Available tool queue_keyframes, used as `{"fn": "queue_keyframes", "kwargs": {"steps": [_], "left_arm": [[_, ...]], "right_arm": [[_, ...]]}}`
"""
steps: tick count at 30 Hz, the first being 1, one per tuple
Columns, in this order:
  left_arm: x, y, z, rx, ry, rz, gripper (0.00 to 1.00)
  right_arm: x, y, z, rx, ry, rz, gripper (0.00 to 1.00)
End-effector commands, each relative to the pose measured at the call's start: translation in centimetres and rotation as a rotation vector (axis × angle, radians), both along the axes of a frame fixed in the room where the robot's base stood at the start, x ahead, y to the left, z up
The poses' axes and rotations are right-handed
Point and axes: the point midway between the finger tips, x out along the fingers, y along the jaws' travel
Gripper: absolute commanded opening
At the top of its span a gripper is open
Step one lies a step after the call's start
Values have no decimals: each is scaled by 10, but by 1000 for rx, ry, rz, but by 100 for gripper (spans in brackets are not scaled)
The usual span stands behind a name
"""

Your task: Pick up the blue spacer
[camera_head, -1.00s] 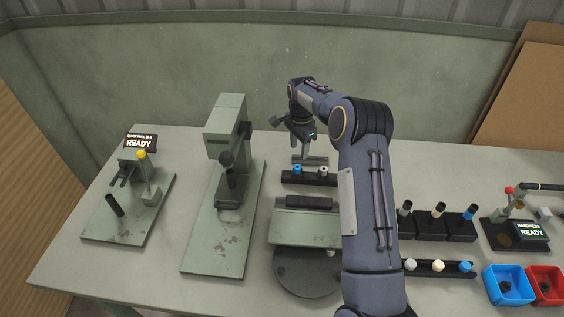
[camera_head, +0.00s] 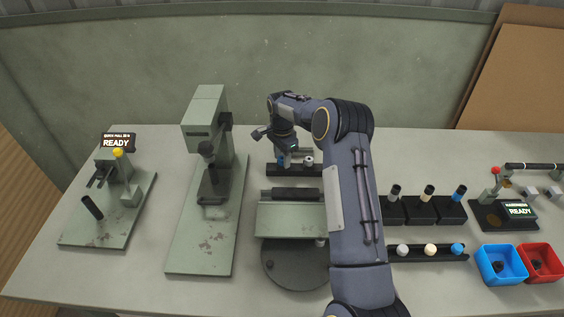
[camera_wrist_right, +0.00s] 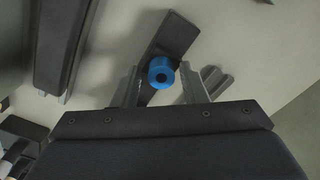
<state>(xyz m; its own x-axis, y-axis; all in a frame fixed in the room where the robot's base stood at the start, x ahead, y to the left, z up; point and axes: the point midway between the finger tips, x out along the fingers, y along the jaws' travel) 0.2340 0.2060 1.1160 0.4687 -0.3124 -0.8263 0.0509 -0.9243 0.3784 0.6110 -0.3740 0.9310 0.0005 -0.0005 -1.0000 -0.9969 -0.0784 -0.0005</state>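The blue spacer (camera_head: 281,161) stands at the left end of a small black rack (camera_head: 290,171) behind the round turntable fixture, partly covered by my right gripper in the head view. In the right wrist view the blue spacer (camera_wrist_right: 161,73) shows as a ring with a dark hole. My right gripper (camera_head: 287,157) is over the rack. In the wrist view its two fingers (camera_wrist_right: 160,87) are open, one on each side of the spacer, with a narrow gap visible. Whether the fingertips are down at its height is hard to tell. My left gripper is not in view.
A white spacer (camera_head: 308,160) stands close to the right on the same rack. A green press (camera_head: 207,125) is at left, and a turntable fixture (camera_head: 292,218) in front. Black holders (camera_head: 420,209) and a blue bin (camera_head: 502,265) are at right.

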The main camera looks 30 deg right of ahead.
Motion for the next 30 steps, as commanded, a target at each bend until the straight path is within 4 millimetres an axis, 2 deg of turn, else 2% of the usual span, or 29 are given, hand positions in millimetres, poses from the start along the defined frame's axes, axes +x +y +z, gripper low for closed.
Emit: {"fn": "queue_keyframes", "kwargs": {"steps": [1,7,17,20,24,26,30], "left_arm": [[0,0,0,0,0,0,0],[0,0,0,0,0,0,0],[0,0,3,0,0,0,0],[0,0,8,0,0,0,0],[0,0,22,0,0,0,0],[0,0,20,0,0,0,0],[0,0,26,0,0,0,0]], "right_arm": [[0,0,0,0,0,0,32],[0,0,0,0,0,0,6],[0,0,5,0,-1,1,5],[0,0,14,0,-2,1,5],[1,1,37,0,-2,2,5],[-8,2,45,0,-1,2,5],[-36,7,80,-1,-3,1,5]]}}
